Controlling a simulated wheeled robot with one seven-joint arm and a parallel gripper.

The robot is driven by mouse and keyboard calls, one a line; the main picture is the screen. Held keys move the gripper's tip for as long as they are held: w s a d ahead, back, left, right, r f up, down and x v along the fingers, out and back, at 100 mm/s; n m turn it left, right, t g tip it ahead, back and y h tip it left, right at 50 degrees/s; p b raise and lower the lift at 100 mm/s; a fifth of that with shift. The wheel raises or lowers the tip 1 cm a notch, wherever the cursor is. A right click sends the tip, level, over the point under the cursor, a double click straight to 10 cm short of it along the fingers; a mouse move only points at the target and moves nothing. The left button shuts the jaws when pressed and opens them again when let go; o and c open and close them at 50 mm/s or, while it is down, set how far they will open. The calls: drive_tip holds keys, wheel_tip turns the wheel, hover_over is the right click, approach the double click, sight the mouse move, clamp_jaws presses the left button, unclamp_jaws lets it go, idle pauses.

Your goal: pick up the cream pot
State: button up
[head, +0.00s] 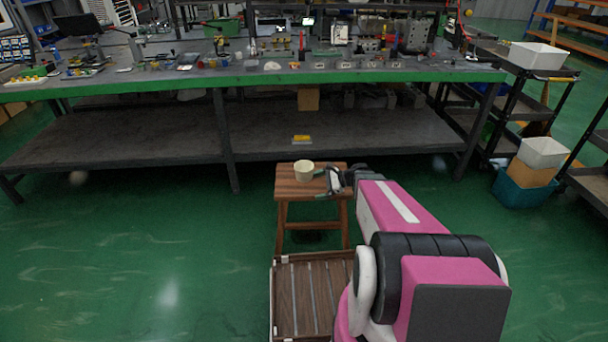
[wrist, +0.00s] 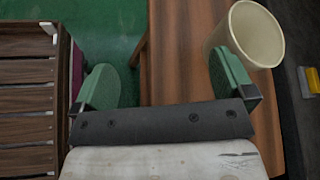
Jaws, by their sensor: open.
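The cream pot (head: 304,171) stands upright on a small wooden stool (head: 289,189) in the head view. In the wrist view the pot (wrist: 258,36) is at the upper right, its open, empty inside showing. My gripper (wrist: 166,86) is open, with green pads set wide apart. Its right finger is close to the pot and overlaps the pot's lower left edge in the picture; I cannot tell whether they touch. The pot is outside the gap between the fingers. In the head view my gripper (head: 329,181) is just right of the pot, over the stool.
A slatted wooden crate (head: 283,262) is on the floor in front of the stool. A long green-edged workbench (head: 150,85) crowded with parts stands behind, with a lower shelf holding a yellow item (head: 302,139). Shelves with white bins (head: 538,56) are at the right. The floor at left is clear.

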sight(312, 170)
drive_tip(key=w+d+m+t+y, duration=0.1)
drive_tip(key=w+m+t, duration=0.1)
drive_tip(key=w+d+m+t+y, duration=0.1)
drive_tip(key=w+d+m, duration=0.1)
drive_tip(key=m, duration=0.1)
drive_tip(key=w+d+m+t+y, duration=0.1)
drive_tip(key=w+d+m+t, duration=0.1)
drive_tip(key=w+m, duration=0.1)
drive_tip(key=shift+w+f+t, duration=0.1)
drive_tip(key=shift+f+t, duration=0.2)
drive_tip(key=x, duration=0.5)
drive_tip(key=shift+w+a+r, duration=0.1)
drive_tip(key=shift+a+r, duration=0.05)
drive_tip(key=shift+a, duration=0.1)
drive_tip(key=shift+r+x, duration=0.2)
drive_tip(key=shift+x, duration=1.1)
drive_tip(key=shift+r+x, duration=0.2)
drive_tip(key=shift+x, duration=1.15)
drive_tip(key=c, duration=0.7)
